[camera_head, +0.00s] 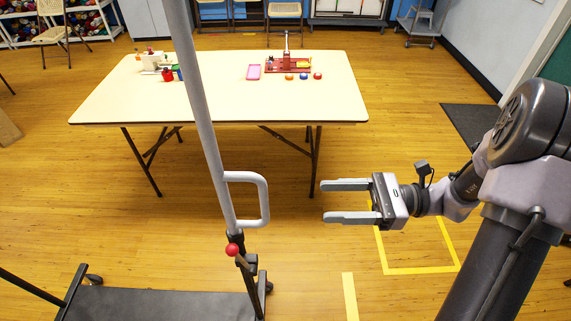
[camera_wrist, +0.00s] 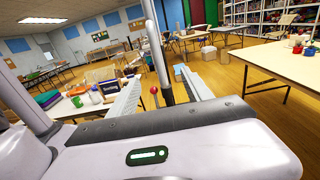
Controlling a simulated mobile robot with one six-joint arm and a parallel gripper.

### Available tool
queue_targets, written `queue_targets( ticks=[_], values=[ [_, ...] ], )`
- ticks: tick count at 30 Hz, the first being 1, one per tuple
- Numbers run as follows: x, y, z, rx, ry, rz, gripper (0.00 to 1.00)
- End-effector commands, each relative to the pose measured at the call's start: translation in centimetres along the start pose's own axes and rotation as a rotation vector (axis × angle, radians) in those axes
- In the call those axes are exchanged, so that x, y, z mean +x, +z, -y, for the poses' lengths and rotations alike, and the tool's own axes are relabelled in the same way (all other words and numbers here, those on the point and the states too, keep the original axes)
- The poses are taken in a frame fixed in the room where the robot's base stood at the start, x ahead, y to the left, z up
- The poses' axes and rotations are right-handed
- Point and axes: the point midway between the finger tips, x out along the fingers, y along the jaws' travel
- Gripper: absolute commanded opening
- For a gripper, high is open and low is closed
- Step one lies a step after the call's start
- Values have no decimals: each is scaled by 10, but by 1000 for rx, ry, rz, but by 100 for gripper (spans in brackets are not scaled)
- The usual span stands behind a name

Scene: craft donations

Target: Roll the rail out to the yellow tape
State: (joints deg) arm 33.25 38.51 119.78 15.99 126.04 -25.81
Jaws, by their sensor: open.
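The rail (camera_head: 202,110) is a grey upright post on a dark wheeled base (camera_head: 165,304). A D-shaped handle (camera_head: 264,200) sticks out from the post toward my gripper, and a red ball knob (camera_head: 232,249) sits below it. My gripper (camera_head: 324,202) is open and empty, to the right of the handle and apart from it, its fingers pointing left. In the wrist view the post (camera_wrist: 158,45) and red knob (camera_wrist: 154,90) show beyond the fingers. Yellow tape (camera_head: 422,270) outlines an area on the floor behind and below my gripper, with a separate strip (camera_head: 350,297) nearer.
A cream folding table (camera_head: 215,88) stands beyond the post, with a pink tray (camera_head: 254,72), a red stand and small items on it. A dark mat (camera_head: 470,125) lies at the right. The wooden floor between the table and the yellow tape is clear.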

Motion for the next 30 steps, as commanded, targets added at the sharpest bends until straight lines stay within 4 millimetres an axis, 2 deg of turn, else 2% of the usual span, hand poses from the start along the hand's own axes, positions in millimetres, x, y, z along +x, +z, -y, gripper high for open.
queue_targets(
  ticks=[2,5,12,18,22,30],
  values=[
    [5,-1,1,2,-3,5,58],
    [24,-3,0,2,0,4,58],
    [90,-1,-1,3,4,3,58],
    [128,1,0,1,2,2,58],
    [138,0,0,2,0,2,58],
    [140,0,0,2,-1,2,56]
  ],
)
